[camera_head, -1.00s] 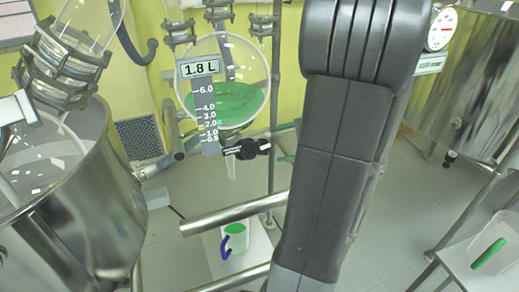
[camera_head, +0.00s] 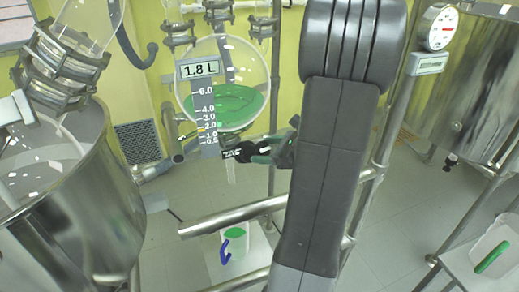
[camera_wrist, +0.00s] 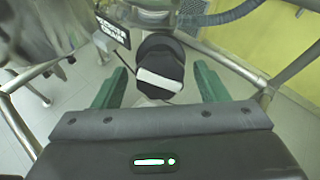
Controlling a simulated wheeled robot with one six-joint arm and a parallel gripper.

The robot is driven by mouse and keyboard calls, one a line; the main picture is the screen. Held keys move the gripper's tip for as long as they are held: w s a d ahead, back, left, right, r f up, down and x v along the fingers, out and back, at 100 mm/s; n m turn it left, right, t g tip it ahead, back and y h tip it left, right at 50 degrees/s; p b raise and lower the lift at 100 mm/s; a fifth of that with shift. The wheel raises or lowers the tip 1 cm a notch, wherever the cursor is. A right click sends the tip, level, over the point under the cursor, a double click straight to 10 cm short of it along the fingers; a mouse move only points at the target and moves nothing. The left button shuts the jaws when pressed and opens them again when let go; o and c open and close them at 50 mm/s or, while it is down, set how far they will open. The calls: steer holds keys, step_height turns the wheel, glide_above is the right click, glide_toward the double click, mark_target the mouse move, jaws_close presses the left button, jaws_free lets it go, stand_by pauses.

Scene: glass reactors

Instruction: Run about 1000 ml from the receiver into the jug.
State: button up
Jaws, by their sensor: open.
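The receiver (camera_head: 256,72) is a round glass vessel with green liquid in its lower part. The white jug (camera_head: 234,252) with a blue handle stands below on a pale platform and shows green inside. My gripper (camera_head: 268,151) is at the valve, partly hidden by my arm. In the wrist view, its green fingers are open on either side of the black knob (camera_wrist: 161,62), which has a white stripe; gaps show on both sides.
A metal rail (camera_head: 230,216) crosses in front of the jug. A large steel vessel (camera_head: 80,220) stands at left, and another (camera_head: 470,80) at right. A white container (camera_head: 490,255) with a green item is at lower right.

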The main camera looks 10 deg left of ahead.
steer(key=shift+x, duration=1.3)
steer(key=c, duration=1)
steer(key=shift+f+n+b, duration=0.15)
steer(key=shift+n+b, duration=1.05)
steer(key=n+b, duration=0.2)
steer(key=shift+n+g, duration=0.3)
steer(key=shift+g, duration=0.1)
steer(key=n+b, duration=0.4)
steer(key=n, duration=0.1)
steer(key=shift+n+g+b, duration=0.3)
steer(key=shift+n+g, duration=0.1)
